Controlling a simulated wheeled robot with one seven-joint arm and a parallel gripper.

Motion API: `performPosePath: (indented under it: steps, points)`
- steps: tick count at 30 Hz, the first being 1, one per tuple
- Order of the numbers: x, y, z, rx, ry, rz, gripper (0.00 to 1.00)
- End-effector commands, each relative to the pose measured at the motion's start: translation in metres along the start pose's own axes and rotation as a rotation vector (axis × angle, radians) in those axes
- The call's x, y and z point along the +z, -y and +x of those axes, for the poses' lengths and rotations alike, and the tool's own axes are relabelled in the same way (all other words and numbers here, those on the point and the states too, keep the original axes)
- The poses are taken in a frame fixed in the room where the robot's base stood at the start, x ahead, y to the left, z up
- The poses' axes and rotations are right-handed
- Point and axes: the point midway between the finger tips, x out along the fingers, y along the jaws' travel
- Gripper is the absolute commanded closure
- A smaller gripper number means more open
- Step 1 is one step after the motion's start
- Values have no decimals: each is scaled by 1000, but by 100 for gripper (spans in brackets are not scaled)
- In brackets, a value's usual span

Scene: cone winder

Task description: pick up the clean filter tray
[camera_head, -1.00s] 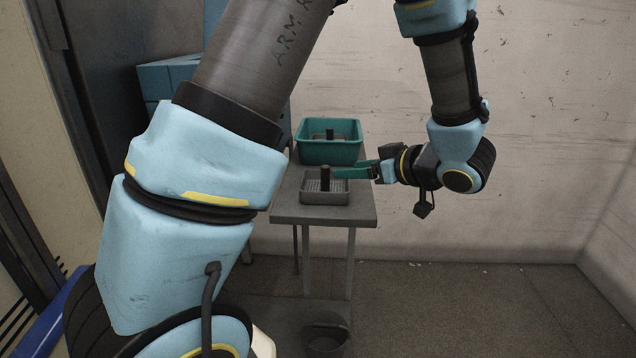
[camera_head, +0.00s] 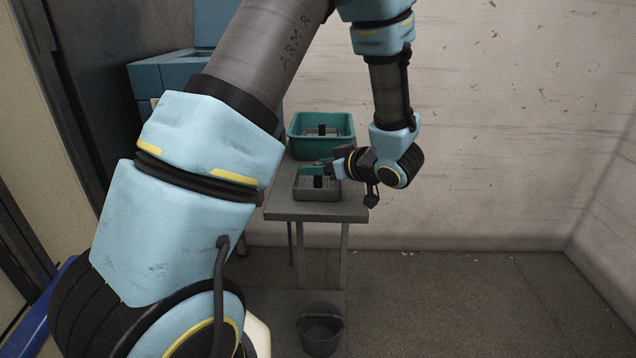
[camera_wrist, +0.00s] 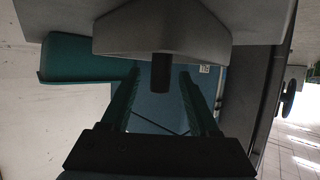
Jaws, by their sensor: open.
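A grey filter tray (camera_head: 302,193) with a black upright post handle (camera_head: 319,183) stands near the front of the small grey table (camera_head: 283,212). My gripper (camera_head: 318,163) is open, with teal fingers reaching in from the right above the tray. In the wrist view, the grey tray (camera_wrist: 160,32) is at the top, and its handle (camera_wrist: 162,74) shows between the spread fingers of my gripper (camera_wrist: 160,82). The handle appears in the gap, not clamped. The fingers partly hide its upper part in the head view.
A teal bin (camera_head: 340,152) stands right behind the tray, with a dark post-like thing inside. It also shows at the left of the wrist view (camera_wrist: 80,60). A dark bucket (camera_head: 320,333) sits below the table. Blue boxes (camera_head: 170,73) stand at the back left. Floor at right is clear.

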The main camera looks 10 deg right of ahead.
Motion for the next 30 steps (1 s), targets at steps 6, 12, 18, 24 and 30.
performPosePath:
  steps: [6,12,18,24,30]
  points:
    - [0,0,0,0,0,0,55]
    - [0,0,0,0,0,0,78]
    - [0,0,0,0,0,0,100]
    - [0,0,0,0,0,0,100]
    - [0,0,0,0,0,0,100]
